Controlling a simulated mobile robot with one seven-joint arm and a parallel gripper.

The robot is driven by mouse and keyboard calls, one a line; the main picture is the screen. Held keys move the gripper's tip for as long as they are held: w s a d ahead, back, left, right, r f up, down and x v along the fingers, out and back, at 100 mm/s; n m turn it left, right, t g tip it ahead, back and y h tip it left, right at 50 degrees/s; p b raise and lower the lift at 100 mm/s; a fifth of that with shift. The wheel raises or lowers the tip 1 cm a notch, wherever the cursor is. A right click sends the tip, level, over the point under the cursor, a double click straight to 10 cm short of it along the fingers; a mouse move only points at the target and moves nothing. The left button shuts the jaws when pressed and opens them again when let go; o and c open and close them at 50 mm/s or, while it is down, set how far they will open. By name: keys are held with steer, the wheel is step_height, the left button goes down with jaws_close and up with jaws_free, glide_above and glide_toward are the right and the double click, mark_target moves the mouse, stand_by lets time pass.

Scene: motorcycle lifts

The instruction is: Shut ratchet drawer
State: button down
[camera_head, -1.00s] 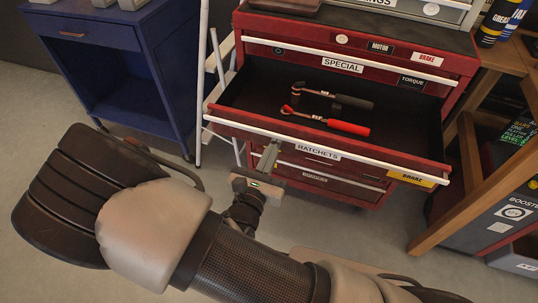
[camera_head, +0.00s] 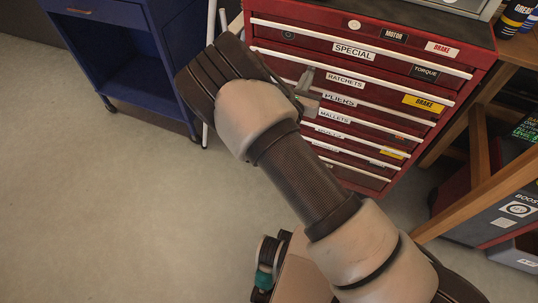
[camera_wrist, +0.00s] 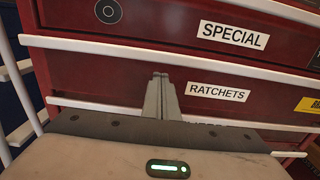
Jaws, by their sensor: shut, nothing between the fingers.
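The ratchet drawer (camera_head: 385,92) is a red drawer front with a white RATCHETS label and a white handle bar along its top edge. In the head view it sits in line with the other drawer fronts, and its inside and the tools in it are hidden. In the wrist view the drawer front (camera_wrist: 268,106) also looks flush below the SPECIAL drawer. My gripper (camera_head: 308,73) is at the left part of this drawer front, left of the label. In the wrist view the fingers of my gripper (camera_wrist: 160,77) are together and empty, close to the front; contact is unclear.
The SPECIAL drawer (camera_head: 300,38) is above, and the PLIERS and MALLETS drawers are below, all looking shut. A blue cart (camera_head: 125,45) stands to the left, and a wooden bench frame (camera_head: 485,190) to the right. The floor at the left front is clear.

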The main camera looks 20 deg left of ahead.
steer(key=shift+w+r, duration=0.2)
steer(key=shift+w, duration=0.8)
steer(key=shift+r, duration=0.1)
